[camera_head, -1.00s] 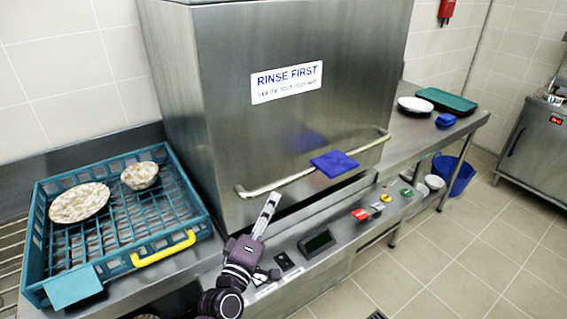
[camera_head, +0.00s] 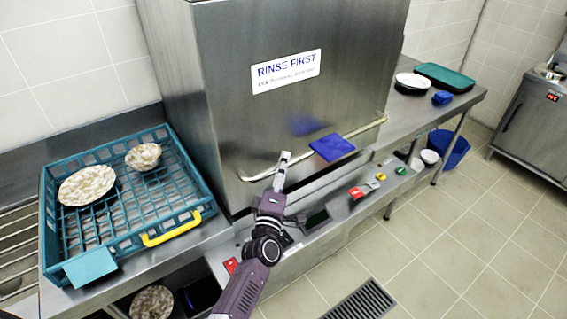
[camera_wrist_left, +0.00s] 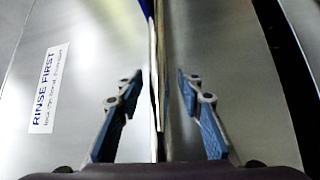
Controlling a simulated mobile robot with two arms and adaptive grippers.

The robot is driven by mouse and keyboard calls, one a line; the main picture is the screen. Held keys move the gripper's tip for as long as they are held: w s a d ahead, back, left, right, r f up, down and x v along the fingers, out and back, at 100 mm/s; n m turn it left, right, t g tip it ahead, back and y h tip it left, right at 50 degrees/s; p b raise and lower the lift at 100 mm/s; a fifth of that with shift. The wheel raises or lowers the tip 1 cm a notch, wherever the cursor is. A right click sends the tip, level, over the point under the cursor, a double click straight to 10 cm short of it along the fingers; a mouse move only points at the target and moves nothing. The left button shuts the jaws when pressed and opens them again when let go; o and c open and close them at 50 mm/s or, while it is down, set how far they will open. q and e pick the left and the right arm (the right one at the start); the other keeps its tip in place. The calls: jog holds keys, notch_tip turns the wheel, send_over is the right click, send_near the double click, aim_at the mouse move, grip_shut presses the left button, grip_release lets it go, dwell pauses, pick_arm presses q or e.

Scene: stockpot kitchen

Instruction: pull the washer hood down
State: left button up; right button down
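The washer hood (camera_head: 290,110) is a large steel box with a "RINSE FIRST" label (camera_head: 286,71); its lower edge is close above the front control panel. A long bar handle (camera_head: 262,176) runs across its lower front, with a blue cloth (camera_head: 332,147) at it. My left gripper (camera_head: 284,157) reaches up to the handle, left of the cloth. In the left wrist view, the fingers of my left gripper (camera_wrist_left: 160,95) are spread apart on either side of the bar handle (camera_wrist_left: 157,60), with gaps showing. My right gripper is out of view.
A teal rack (camera_head: 140,235) with a dirty plate (camera_head: 87,186) and bowl (camera_head: 143,157) stands on the left counter. A white plate (camera_head: 412,80), green tray (camera_head: 446,76) and blue item (camera_head: 442,97) are on the right counter. The floor at lower right has a drain grate (camera_head: 362,302).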

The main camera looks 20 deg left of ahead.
pick_arm(q)
jog(key=shift+w, duration=0.25)
grip_shut()
dwell(0.3)
